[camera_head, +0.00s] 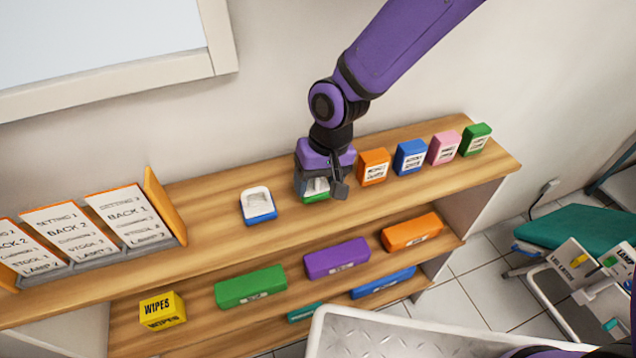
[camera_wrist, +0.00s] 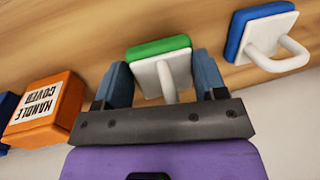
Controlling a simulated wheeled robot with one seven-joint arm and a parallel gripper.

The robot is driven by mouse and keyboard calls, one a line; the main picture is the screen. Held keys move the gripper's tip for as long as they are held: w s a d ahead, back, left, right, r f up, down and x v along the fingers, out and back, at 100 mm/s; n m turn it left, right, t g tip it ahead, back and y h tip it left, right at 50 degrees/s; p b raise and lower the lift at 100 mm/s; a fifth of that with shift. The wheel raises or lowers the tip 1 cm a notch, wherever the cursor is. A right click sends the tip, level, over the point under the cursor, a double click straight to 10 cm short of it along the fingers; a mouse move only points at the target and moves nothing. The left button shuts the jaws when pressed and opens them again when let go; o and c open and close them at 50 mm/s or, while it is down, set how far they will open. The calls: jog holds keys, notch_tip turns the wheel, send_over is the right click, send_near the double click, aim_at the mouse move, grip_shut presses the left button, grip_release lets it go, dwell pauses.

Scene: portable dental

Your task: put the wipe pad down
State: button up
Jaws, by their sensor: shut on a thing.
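The wipe pad in my gripper is a green block with a white back and a looped white handle (camera_wrist: 160,66). In the head view its green edge (camera_head: 316,198) shows low under my gripper (camera_head: 318,184), just at the wooden top shelf. My gripper (camera_wrist: 163,80) is shut on this pad, with one finger on each side. I cannot tell whether its green face touches the wood. A second pad, blue with a white back and handle (camera_head: 258,206), lies on the shelf to the left; it also shows in the wrist view (camera_wrist: 268,36).
The top shelf (camera_head: 215,232) has bare wood around the blue pad. An orange box (camera_head: 373,166) stands just right of my gripper, then blue, pink and green boxes. Sign holders (camera_head: 130,215) stand at the left. Lower shelves hold coloured boxes and a yellow WIPES box (camera_head: 162,310).

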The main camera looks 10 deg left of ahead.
jog(key=shift+f, duration=0.45)
jog(key=shift+f, duration=0.1)
jog(key=o, duration=1)
jog(key=shift+o, duration=0.2)
notch_tip(320, 180, up, 12)
jog(key=w+d, duration=0.1)
jog(key=d, duration=0.1)
jog(key=shift+w, duration=0.15)
